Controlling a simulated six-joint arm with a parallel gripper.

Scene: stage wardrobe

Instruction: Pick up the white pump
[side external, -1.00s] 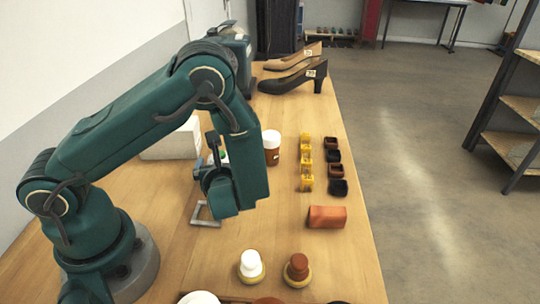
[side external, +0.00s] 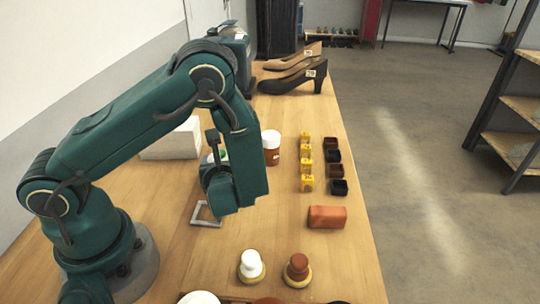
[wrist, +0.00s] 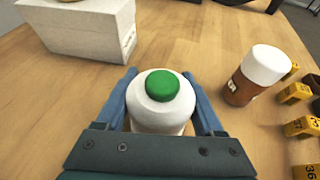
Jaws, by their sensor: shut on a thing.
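My gripper (wrist: 160,85) is shut on a white bottle with a green cap (wrist: 163,86), one blue finger on each side of it. The pumps I see are a tan shoe (side external: 290,60) and a black high-heeled shoe (side external: 292,82), both tagged, at the far end of the table. I see no white shoe.
A brown jar with a white lid (wrist: 251,76) stands close right of the held bottle. A white box (wrist: 85,28) is at its far left. Yellow numbered blocks (side external: 306,168), dark small boxes (side external: 334,157) and an orange block (side external: 327,216) stand along the right.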

